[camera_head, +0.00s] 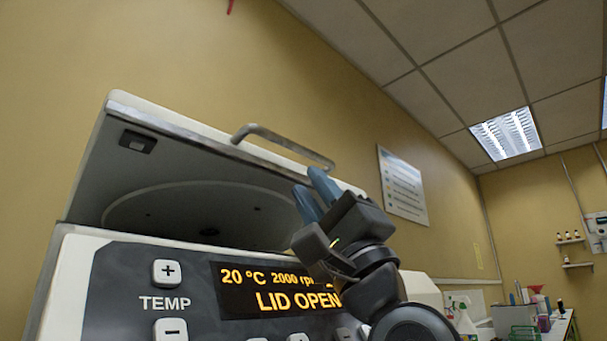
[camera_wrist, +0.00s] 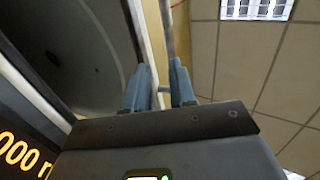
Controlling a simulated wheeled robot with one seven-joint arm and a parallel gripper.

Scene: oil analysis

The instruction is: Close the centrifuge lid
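The centrifuge lid (camera_head: 185,180) is raised at a slant over the body, with its grey underside showing; its display reads "LID OPEN". A metal bar handle (camera_head: 285,146) is fixed on the lid's front edge. My gripper (camera_head: 318,188) is at the right end of this handle, with its blue fingers pointing up. In the wrist view my gripper (camera_wrist: 158,85) has its fingers apart, and the handle (camera_wrist: 168,35) runs in line with the gap between them. The lid's underside (camera_wrist: 75,50) is at left there. I cannot tell whether the fingers touch the handle or lid.
The centrifuge's front panel (camera_head: 120,285) with display and buttons is just below and left of my gripper. A yellow wall with a notice (camera_head: 403,186) is behind. A bench with bottles (camera_head: 520,318) stands far right. The space above the lid is clear.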

